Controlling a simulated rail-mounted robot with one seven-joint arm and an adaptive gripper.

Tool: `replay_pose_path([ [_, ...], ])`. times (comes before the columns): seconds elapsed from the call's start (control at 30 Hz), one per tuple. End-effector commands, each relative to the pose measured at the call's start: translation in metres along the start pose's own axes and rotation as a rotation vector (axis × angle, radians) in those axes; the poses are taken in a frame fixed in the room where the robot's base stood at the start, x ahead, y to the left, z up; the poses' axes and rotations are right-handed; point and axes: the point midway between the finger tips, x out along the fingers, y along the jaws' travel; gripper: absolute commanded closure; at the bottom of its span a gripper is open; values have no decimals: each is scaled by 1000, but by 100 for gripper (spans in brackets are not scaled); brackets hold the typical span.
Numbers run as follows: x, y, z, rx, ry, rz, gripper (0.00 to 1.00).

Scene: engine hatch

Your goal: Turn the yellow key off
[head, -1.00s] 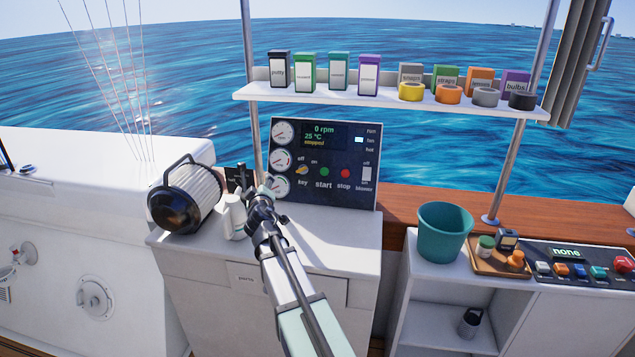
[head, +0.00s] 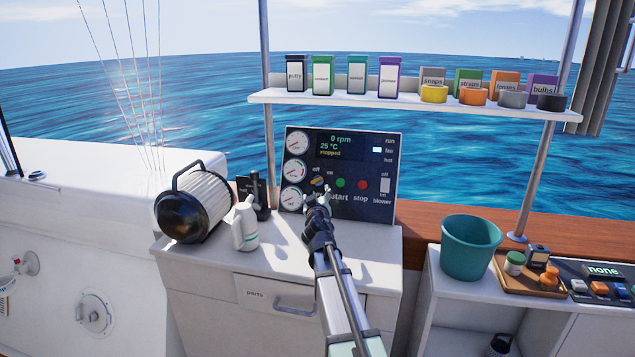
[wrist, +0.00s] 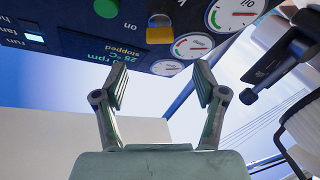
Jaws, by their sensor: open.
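The yellow key (head: 317,181) is on the dark control panel (head: 376,211), under the "off" and "on" marks and beside the green start button (head: 340,183). Its exact turn is too small to read. In the wrist view the key (wrist: 159,29) shows as a yellow block at the top, ahead of the fingertips. My gripper (head: 318,198) is just in front of the panel, below the key, hiding part of the "key" label. Its fingers are apart in the wrist view (wrist: 161,80), with nothing between them and a gap to the key.
The panel display (head: 342,146) reads 0 rpm, 25 °C, stopped. A shelf (head: 420,103) with boxes and tape rolls hangs above. A teal bucket (head: 471,247) stands at the right.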

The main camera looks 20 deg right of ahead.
Motion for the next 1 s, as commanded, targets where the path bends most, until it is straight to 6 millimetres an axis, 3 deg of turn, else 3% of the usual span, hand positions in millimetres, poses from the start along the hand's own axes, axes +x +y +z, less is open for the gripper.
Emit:
replay_pose_path([
  [0.03, 16, 0, -2, -1, -1, 0, 29],
  [0.1, 30, 0, -1, -2, 0, 0, 29],
  [0.5, 99, 0, 0, -2, -1, 0, 29],
  [0.7, 114, 0, 0, -1, 0, 0, 29],
  [1.0, 116, 0, 0, -1, 0, 0, 29],
])
